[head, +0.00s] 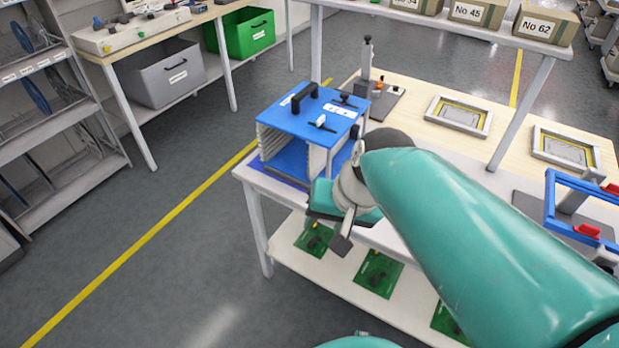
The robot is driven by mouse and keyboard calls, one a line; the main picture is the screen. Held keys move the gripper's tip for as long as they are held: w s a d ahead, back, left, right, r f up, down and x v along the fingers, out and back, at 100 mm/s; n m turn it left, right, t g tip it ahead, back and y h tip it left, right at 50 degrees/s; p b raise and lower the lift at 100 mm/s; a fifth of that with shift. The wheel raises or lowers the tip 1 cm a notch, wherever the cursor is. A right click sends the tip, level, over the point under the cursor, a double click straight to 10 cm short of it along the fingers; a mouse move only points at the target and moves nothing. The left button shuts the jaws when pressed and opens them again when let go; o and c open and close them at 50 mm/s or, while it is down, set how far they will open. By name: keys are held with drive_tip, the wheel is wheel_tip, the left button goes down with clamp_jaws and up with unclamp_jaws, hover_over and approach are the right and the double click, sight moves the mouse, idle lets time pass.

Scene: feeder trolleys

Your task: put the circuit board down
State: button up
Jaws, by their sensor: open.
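Several green circuit boards with dark parts lie flat on the white lower shelf (290,262) of the bench: one at the left (312,240), one in the middle (380,275), and one at the right (446,321), partly hidden by my arm. My gripper (342,238) is in front of the bench's front edge, above the lower shelf between the left and middle boards in the picture. It is open, and I see no board in it. The hand and arm hide part of the bench edge, and its exact height above the shelf is unclear.
A blue-topped rack (314,112) stands on the bench's left end, just behind my gripper. Framed trays (458,115) and a blue frame (580,212) are farther right. An upper shelf (480,33) carries boxes. The grey floor (185,270) at left is clear.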

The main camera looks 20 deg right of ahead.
drive_tip(key=shift+s+a+r+n+t+h, duration=0.1)
drive_tip(key=shift+s+r+n+t+h, duration=0.25)
drive_tip(key=shift+r+n, duration=0.4)
drive_tip(key=shift+s+a+r+n+t+h, duration=0.15)
drive_tip(key=shift+s+r+n+t+h, duration=0.15)
drive_tip(key=shift+r+n+h, duration=0.25)
drive_tip(key=shift+s+a+r+n+t+h, duration=0.1)
drive_tip(key=shift+s+r+n+t+h, duration=0.2)
drive_tip(key=shift+r+n, duration=0.55)
drive_tip(key=shift+f, duration=0.1)
